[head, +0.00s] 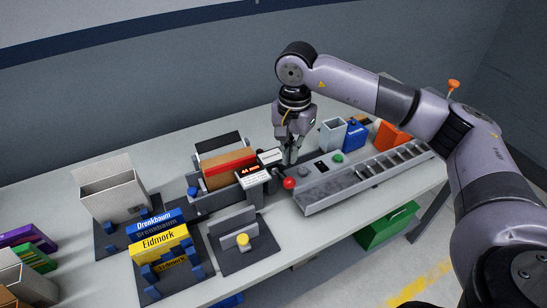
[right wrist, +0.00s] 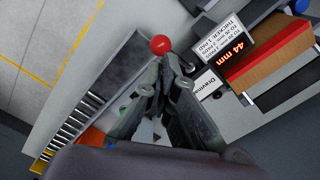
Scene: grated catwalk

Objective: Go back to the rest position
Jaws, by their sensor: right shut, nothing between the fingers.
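My right gripper (head: 291,158) hangs down over the table (head: 385,205), at the back of the grey machine, in the head view. It is shut, with nothing between its fingers. In the right wrist view its two fingers (right wrist: 166,62) come together just below a red ball knob (right wrist: 160,44). In the head view the red knob (head: 289,183) stands just in front of the gripper. Whether the fingers touch anything cannot be told. My left gripper is not in view.
Left of the gripper stand a "44 mm" display (head: 250,171) and a holder with a brown-red box (head: 228,169). A yellow box (head: 165,240) stands front left.

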